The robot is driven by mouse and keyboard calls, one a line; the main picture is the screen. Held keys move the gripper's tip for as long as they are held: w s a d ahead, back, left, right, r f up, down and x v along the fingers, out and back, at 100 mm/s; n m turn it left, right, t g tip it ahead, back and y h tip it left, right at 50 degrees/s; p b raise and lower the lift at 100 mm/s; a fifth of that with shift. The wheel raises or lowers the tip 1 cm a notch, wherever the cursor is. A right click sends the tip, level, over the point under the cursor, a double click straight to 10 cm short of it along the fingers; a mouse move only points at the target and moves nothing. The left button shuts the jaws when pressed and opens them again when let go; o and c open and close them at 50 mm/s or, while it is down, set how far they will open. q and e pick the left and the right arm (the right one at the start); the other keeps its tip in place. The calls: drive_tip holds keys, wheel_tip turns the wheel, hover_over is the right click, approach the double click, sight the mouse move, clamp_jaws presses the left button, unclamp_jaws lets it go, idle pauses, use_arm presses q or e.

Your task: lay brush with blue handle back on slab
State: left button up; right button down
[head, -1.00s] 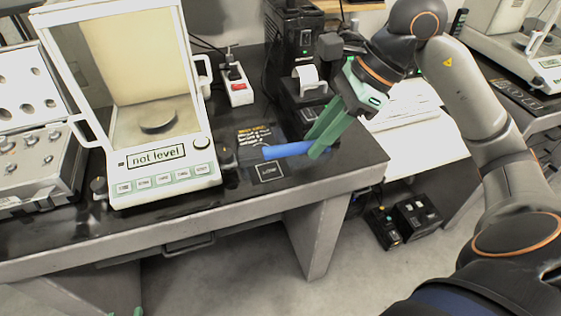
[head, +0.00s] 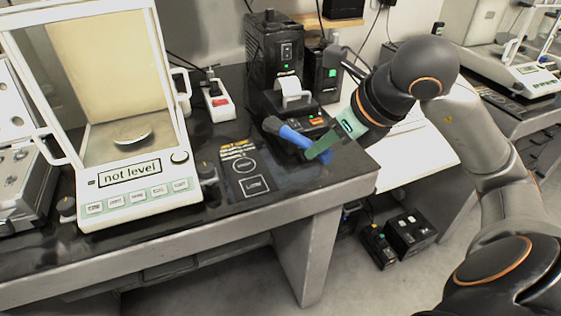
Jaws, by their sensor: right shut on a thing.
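The brush with blue handle (head: 295,138) is in my right gripper (head: 323,147), whose green fingers are shut across the handle. The brush's dark end (head: 271,124) points to the upper left and the handle slopes down to the right. The brush is over the right end of the black slab (head: 290,182), in front of the printer. I cannot tell whether it touches the slab. My left gripper is not in view.
A balance (head: 137,191) reading "not level" stands on the left. A printed black mat (head: 243,171) lies beside it. A small printer (head: 290,104) and a power strip (head: 217,103) stand behind. The slab's front right area is clear.

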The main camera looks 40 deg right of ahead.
sight(304, 138)
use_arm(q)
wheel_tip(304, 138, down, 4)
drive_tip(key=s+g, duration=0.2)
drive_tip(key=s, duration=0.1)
use_arm(e)
drive_tip(key=w, duration=0.1)
drive_tip(key=w+f, duration=0.1)
drive_tip(key=w, duration=0.1)
drive_tip(key=w+f, duration=0.1)
drive_tip(key=w, duration=0.1)
drive_tip(key=shift+a+f+p, duration=0.1)
drive_tip(key=shift+a+p, duration=0.2)
drive_tip(key=shift+a, duration=0.05)
drive_tip(key=b+x, duration=0.1)
drive_tip(key=x, duration=0.4)
drive_tip(key=shift+w+f, duration=0.5)
drive_tip(key=f, duration=0.2)
drive_tip(key=f+b, duration=0.1)
drive_tip(key=shift+w+f, duration=0.3)
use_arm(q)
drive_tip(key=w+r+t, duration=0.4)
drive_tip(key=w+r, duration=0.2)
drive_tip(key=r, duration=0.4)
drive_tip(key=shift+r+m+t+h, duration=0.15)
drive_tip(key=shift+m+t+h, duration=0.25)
use_arm(e)
drive_tip(key=shift+f, duration=0.1)
